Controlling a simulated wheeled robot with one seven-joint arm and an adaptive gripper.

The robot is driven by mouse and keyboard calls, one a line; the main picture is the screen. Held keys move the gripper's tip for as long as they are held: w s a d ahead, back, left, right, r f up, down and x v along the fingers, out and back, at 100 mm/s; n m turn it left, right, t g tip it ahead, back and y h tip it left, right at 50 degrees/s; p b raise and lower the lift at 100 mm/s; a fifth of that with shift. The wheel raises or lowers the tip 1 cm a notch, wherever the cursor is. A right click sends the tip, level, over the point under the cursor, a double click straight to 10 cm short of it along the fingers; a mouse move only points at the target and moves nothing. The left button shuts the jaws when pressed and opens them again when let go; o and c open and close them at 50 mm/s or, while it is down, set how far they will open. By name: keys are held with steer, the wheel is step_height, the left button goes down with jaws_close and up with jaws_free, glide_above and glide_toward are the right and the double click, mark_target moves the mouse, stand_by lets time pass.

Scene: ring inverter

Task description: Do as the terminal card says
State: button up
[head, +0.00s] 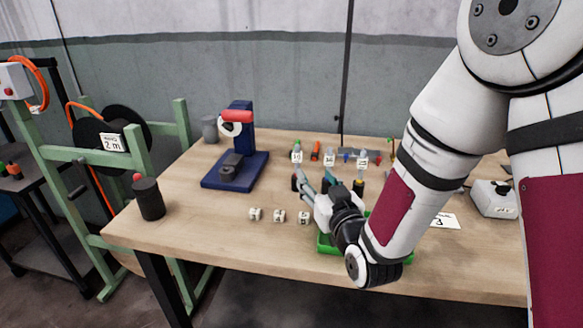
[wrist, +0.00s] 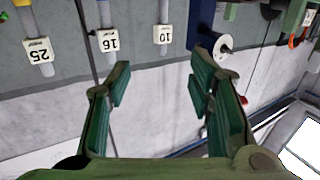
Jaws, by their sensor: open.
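My gripper (head: 312,182) is open above the middle of the table. In the wrist view, its green fingers (wrist: 158,82) stand apart with nothing between them. Past the fingers, tags reading 25 (wrist: 38,52), 16 (wrist: 108,40) and 10 (wrist: 163,35) appear upside down on light grey stems. In the head view, the 10 tag (head: 297,156) is leftmost in the row at the table's back. A white card (head: 445,220) ending in a 3 lies right of my arm, partly hidden; I cannot read the rest.
A blue press (head: 236,168) with a red handle stands back left. Three small white blocks (head: 279,216) lie near the front. A green tray (head: 325,244) is mostly behind my arm. A dark cylinder (head: 150,198) stands at the left edge, a grey box (head: 494,199) at right.

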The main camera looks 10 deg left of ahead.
mark_target(299, 151)
steer(key=x, duration=0.8)
steer(key=shift+w+a, duration=0.15)
steer(key=shift+a, duration=0.15)
steer(key=shift+r+x, duration=0.25)
steer(key=shift+x, duration=1.1)
steer(key=shift+r+x, duration=0.25)
steer(key=shift+x, duration=1.1)
steer(key=shift+d, duration=0.1)
jaws_close()
